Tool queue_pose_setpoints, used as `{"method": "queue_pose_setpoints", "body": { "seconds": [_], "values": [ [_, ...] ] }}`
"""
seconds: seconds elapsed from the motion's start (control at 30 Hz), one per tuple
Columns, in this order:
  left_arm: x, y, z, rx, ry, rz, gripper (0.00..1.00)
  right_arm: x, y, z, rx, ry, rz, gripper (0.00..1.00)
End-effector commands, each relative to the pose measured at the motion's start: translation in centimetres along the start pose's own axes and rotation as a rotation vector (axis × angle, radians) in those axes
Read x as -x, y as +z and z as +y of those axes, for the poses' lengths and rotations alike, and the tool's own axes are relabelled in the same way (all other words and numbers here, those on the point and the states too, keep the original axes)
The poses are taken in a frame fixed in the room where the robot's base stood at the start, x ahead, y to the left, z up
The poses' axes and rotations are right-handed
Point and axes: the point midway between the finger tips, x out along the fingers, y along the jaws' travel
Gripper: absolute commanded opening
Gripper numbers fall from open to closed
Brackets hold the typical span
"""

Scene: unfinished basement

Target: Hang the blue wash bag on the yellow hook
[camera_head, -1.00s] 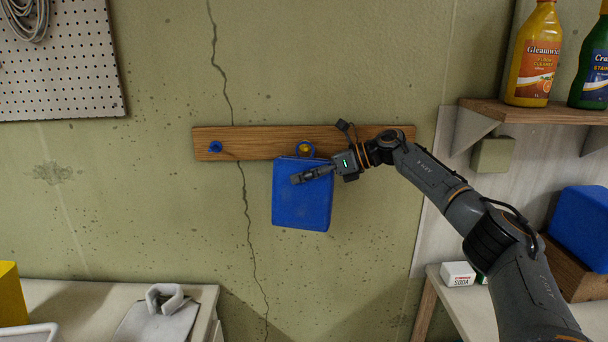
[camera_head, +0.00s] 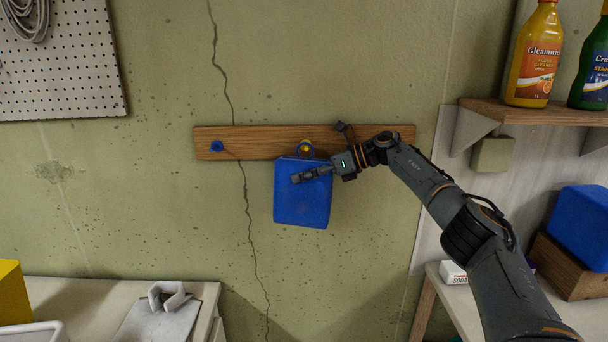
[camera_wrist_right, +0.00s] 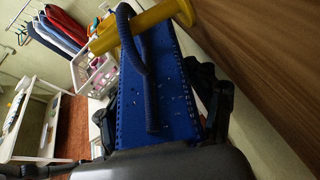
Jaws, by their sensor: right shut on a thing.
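The blue wash bag (camera_head: 302,205) hangs upright in front of the wall, just below the wooden board. My right gripper (camera_head: 304,176) is shut on its upper part; in the wrist view the dark fingers lie along both sides of the bag (camera_wrist_right: 160,85). The yellow hook (camera_head: 305,147) is on the board, partly hidden by the bag's blue loop (camera_head: 297,150). In the wrist view the yellow hook (camera_wrist_right: 160,24) appears to pass through the loop (camera_wrist_right: 131,45), one strand in front and one behind. My left gripper is out of view.
The wooden board (camera_head: 255,135) also carries a blue hook (camera_head: 216,146) at left, empty. A shelf (camera_head: 530,112) with bottles juts out at upper right. Counters stand low on both sides, the left with a folded grey cloth (camera_head: 165,315). The wall between is free.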

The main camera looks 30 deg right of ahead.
Motion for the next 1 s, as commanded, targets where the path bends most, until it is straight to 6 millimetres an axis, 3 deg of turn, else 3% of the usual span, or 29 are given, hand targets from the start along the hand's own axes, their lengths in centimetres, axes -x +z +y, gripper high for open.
{"method": "queue_pose_setpoints", "body": {
  "seconds": [0.2,0.23,0.37,0.77,1.0],
  "values": [
    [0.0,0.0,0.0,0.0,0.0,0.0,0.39,0.0,0.0,0.0,0.0,0.0,-0.001,0.33],
    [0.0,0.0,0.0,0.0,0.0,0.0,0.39,0.0,0.0,0.0,0.0,0.0,-0.001,0.69],
    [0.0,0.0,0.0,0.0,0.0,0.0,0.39,0.0,0.0,0.0,0.0,0.0,-0.001,0.94],
    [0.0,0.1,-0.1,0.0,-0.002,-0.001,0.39,0.3,0.0,0.0,-0.001,-0.001,0.0,0.94],
    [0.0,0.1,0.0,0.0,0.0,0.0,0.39,3.4,0.0,-0.1,-0.002,-0.005,-0.003,0.94]
  ]
}}
